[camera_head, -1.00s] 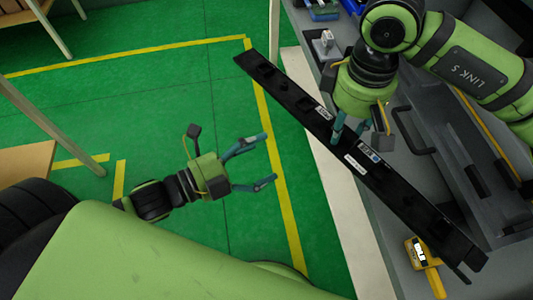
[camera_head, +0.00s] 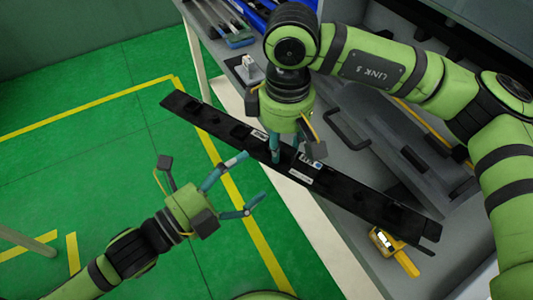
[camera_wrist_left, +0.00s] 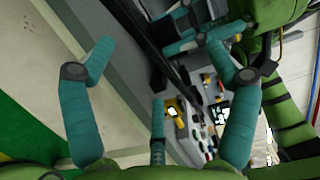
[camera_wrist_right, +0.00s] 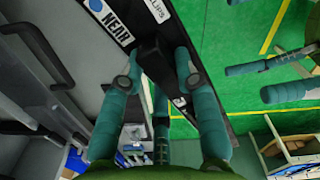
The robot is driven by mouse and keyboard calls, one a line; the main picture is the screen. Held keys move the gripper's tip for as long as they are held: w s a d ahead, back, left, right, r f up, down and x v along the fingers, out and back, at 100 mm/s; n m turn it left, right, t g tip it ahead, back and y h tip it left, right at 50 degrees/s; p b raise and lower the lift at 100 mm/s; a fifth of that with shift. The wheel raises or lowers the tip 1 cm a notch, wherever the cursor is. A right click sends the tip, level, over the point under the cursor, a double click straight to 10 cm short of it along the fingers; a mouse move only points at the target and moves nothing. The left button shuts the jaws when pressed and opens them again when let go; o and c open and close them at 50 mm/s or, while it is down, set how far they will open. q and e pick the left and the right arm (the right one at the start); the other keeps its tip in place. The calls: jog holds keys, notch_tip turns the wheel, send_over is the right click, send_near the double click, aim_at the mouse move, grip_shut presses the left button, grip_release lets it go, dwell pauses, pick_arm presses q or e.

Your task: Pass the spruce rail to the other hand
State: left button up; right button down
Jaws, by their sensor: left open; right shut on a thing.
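The rail is a long black bar (camera_head: 345,199) with white labels. It is held slanting past the bench's front edge, its far left end over the green floor. My right gripper (camera_head: 275,158) is shut on it near its middle, from above in the head view. In the right wrist view the rail (camera_wrist_right: 188,30) runs between the fingers (camera_wrist_right: 152,72). My left gripper (camera_head: 253,178) is open and empty, just below the rail and close to it, fingers pointing toward it. In the left wrist view the rail (camera_wrist_left: 128,18) shows beyond the open fingers (camera_wrist_left: 160,62).
A grey bench (camera_head: 352,240) lies to the right, holding a grey panel with a handle (camera_head: 345,130) and a yellow tool (camera_head: 403,262). Blue bins (camera_head: 252,14) are at the back.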

aim_at(267, 158)
pick_arm(q)
jog(key=shift+x, duration=3.2)
jog(key=shift+c, duration=0.4)
jog(key=shift+r, duration=0.1)
jog(key=c, duration=1.4)
jog(key=shift+r, duration=0.15)
jog(key=shift+c, duration=0.2)
pick_arm(e)
jog(key=c, duration=0.8)
grip_release()
